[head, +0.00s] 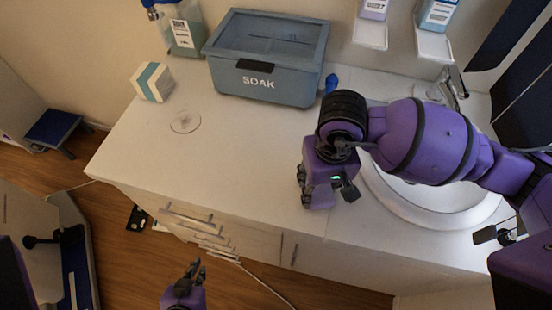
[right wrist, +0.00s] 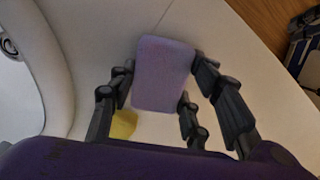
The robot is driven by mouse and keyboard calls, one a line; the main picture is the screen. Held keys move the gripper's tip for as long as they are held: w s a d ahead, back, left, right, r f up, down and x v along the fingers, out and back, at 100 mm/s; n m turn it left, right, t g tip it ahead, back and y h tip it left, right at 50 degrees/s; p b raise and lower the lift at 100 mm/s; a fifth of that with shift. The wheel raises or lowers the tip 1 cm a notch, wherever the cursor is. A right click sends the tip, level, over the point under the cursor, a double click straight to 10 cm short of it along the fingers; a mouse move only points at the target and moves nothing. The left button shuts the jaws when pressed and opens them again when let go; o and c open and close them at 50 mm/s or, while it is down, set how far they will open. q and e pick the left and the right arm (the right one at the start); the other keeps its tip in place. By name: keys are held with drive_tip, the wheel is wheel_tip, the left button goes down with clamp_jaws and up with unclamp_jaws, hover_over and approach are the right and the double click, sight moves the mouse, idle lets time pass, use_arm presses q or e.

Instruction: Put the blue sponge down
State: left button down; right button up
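A pale lavender-blue sponge (right wrist: 165,72) sits between the fingers of my right gripper (right wrist: 160,85) in the right wrist view, with fingers touching it on both sides. In the head view the right gripper (head: 326,188) is over the front of the white counter, just left of the sink; the sponge is hidden there. A small yellow thing (right wrist: 123,124) shows partly behind a finger in the right wrist view. My left gripper (head: 190,275) is low at the bottom of the head view, in front of the counter; its finger opening is unclear.
A blue-grey box marked SOAK (head: 262,84) stands at the back of the counter (head: 225,160), with a small blue thing (head: 331,83) beside it. A bottle (head: 182,30) and a white-and-teal block (head: 153,82) stand left. The sink (head: 437,207) lies right. The counter's middle is clear.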

sight(320, 188)
drive_tip(key=o, duration=0.4)
drive_tip(key=shift+o, duration=0.2)
wheel_tip(320, 188, up, 12)
drive_tip(key=shift+r, duration=0.15)
idle(0.6)
